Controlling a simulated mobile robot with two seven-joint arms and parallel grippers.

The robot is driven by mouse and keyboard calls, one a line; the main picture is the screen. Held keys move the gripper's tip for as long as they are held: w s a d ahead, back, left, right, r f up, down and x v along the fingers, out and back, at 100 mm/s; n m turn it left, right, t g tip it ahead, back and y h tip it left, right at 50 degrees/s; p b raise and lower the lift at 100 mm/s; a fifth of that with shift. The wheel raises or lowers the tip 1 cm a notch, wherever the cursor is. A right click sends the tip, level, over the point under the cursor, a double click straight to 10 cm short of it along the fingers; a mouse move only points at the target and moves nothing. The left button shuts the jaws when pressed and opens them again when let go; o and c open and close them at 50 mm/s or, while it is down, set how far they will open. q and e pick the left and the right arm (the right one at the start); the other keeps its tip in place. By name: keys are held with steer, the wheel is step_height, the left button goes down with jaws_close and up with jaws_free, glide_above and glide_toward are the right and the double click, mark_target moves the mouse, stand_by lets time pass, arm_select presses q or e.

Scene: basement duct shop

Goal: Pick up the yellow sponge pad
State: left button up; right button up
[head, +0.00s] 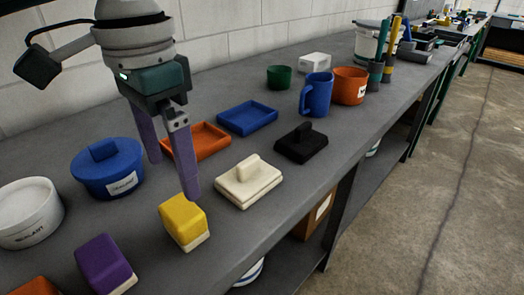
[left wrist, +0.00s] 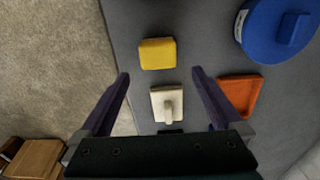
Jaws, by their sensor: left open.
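The yellow sponge pad (head: 184,221) sits on the grey bench near its front edge, with a pale layer at its base. It also shows in the left wrist view (left wrist: 157,53), just beyond the fingertips and roughly centred between their lines. My left gripper (head: 172,178) is open and empty, pointing down above the bench behind the sponge. In the left wrist view its purple fingers (left wrist: 160,73) are spread wide, and a cream block with a handle (left wrist: 165,102) shows between them, below. My right gripper is not in view.
A purple block (head: 103,264) and a blue lidded tub (head: 108,170) lie left of the sponge. The cream block, an orange tray (head: 207,143), a blue tray (head: 247,118) and a black handled block (head: 301,145) lie right and behind. The bench's front edge is close.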

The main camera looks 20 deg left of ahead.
mark_target(180, 209)
arm_select(q)
step_height(180, 209, down, 3)
steer(key=shift+s+r, duration=0.15)
step_height(180, 209, down, 6)
steer(key=shift+s+r+b, duration=0.1)
steer(key=shift+r+b, duration=0.05)
steer(key=shift+b, duration=0.3)
steer(key=shift+c, duration=0.4)
steer(key=c, duration=1.2)
